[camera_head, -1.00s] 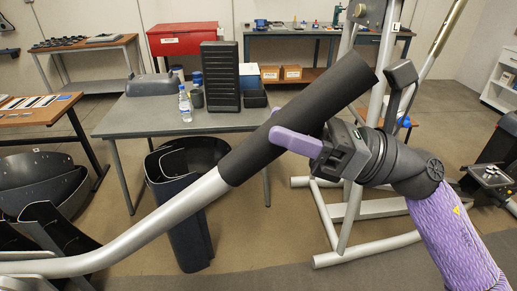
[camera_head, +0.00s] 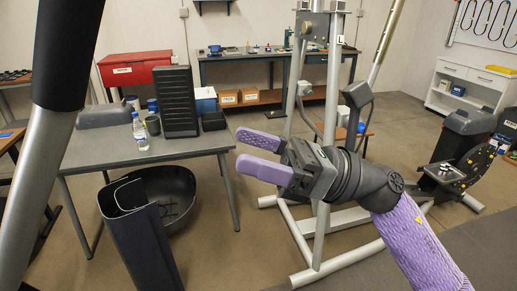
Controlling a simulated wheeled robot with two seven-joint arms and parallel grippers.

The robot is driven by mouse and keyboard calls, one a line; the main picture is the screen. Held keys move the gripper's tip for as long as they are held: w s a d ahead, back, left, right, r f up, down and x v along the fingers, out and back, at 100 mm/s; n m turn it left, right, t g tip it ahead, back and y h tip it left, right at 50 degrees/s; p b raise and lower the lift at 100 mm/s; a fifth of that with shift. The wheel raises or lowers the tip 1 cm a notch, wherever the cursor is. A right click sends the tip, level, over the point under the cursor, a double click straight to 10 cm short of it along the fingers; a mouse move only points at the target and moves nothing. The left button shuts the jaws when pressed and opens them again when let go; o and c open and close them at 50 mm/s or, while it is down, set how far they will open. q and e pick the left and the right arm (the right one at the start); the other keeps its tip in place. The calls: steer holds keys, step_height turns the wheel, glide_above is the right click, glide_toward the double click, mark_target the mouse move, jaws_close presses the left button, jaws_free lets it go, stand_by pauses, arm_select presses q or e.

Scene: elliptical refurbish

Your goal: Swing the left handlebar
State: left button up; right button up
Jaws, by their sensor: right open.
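The handlebar (camera_head: 66,62) is a silver tube with a black foam grip. It stands steeply at the left edge of the head view, close to the camera, and its top is cut off. My right gripper (camera_head: 248,155) is in the middle of the view with two purple fingers apart and nothing between them. It is well to the right of the handlebar and does not touch it. My left gripper is not in view.
A grey table (camera_head: 172,148) with a bottle (camera_head: 139,132) and a black rack (camera_head: 175,100) stands behind. A dark curved bin (camera_head: 180,198) is below it. A silver frame marked L (camera_head: 322,190) stands behind my right arm. Open floor lies at centre.

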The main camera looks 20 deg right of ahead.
steer(key=b+v, duration=0.3)
steer(key=v, duration=0.7)
